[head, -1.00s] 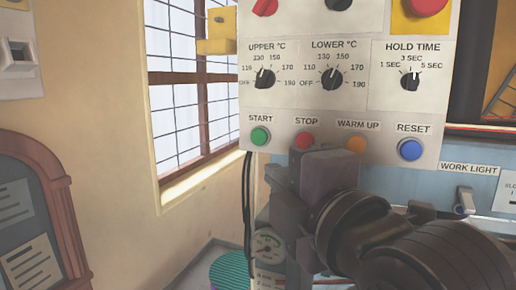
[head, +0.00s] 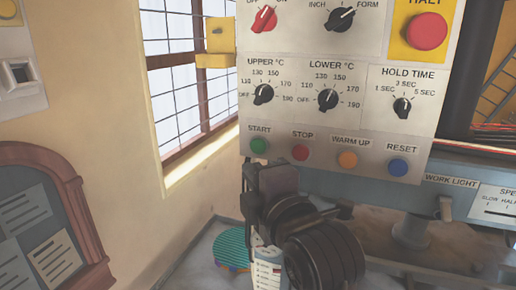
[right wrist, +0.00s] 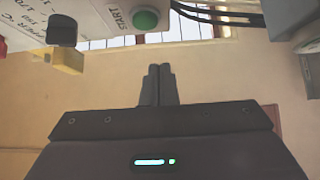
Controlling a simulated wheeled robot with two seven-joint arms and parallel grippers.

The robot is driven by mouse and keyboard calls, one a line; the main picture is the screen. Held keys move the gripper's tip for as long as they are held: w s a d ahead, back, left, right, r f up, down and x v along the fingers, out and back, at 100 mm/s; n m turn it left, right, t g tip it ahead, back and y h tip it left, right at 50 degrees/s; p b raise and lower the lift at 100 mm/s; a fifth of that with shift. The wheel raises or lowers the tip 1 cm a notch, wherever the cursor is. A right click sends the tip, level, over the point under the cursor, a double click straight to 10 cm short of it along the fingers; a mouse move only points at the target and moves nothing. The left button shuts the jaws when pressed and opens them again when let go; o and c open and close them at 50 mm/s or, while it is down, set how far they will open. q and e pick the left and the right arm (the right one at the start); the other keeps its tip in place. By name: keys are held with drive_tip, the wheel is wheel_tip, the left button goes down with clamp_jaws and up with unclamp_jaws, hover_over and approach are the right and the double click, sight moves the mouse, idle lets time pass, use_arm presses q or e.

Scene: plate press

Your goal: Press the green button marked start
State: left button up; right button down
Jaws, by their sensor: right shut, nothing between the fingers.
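The green button (head: 259,146) sits under the word START at the lower left of the white control panel (head: 215,60). It also shows in the right wrist view (right wrist: 145,20), at the top, next to its START label. My right gripper (right wrist: 160,72) is shut and empty, its fingertips close below the button in the wrist view, with a visible gap in the picture. In the head view the right gripper (head: 250,172) is just below the button. Its fingertips are hard to make out there. My left gripper is not in view.
Red stop (head: 300,152), orange warm up (head: 347,159) and blue reset (head: 398,167) buttons line up to the right. A red halt knob (head: 427,31) is at the upper right. A yellow bracket (head: 215,61) juts out left of the panel. Black cables (right wrist: 220,14) hang near the button.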

sight(258, 146)
drive_tip(key=w, duration=0.1)
drive_tip(key=w+p, duration=0.1)
drive_tip(key=w, duration=0.1)
drive_tip(key=w+d+p, duration=0.1)
drive_tip(key=w, duration=0.1)
idle(0.3)
